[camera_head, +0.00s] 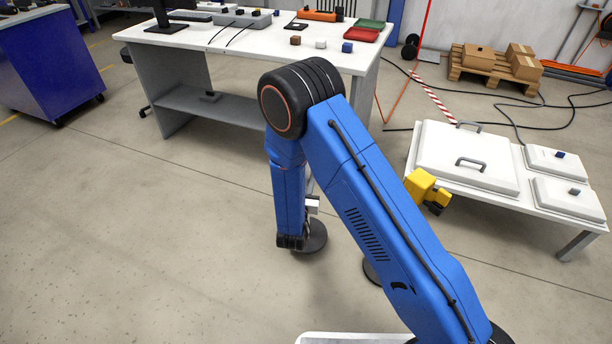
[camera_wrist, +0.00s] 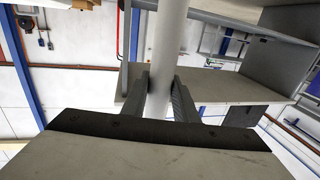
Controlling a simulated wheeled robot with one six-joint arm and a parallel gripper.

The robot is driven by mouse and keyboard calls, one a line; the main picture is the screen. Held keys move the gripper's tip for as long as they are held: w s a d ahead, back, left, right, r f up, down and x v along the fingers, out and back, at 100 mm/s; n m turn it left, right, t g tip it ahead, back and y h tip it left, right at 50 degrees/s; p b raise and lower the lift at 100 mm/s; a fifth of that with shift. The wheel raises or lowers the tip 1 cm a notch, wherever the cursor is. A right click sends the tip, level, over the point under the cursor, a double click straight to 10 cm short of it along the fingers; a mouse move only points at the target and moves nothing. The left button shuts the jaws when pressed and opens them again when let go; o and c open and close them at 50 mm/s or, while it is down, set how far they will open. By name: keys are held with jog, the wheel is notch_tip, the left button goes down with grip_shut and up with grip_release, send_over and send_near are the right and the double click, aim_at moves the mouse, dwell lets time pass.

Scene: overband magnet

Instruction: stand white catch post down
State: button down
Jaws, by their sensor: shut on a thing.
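The white catch post (camera_wrist: 166,45) is a smooth, pale upright cylinder in the wrist view. My gripper (camera_wrist: 162,84) is shut on it, with one dark finger against each side. In the head view my blue arm hides most of the post and my gripper. A dark round disc (camera_head: 316,237) shows low beside the end of my arm, perhaps the post's foot. I cannot tell whether it rests on the floor.
A second dark disc (camera_head: 371,272) is partly behind my arm. A low white table (camera_head: 500,197) with lidded boxes stands right, a yellow block (camera_head: 421,186) at its near-left edge. A workbench (camera_head: 270,45) stands behind. The floor (camera_head: 130,240) at left is clear.

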notch_tip(320, 180, down, 6)
jog(key=shift+f, duration=0.15)
dwell(0.7)
dwell(0.5)
jog(key=c, duration=1.5)
grip_release()
jog(key=shift+o, duration=0.8)
jog(key=shift+f, duration=0.2)
jog(key=s+a, duration=0.2)
jog(key=s, duration=1.5)
jog(key=shift+s, duration=0.15)
jog(key=shift+a+r, duration=0.1)
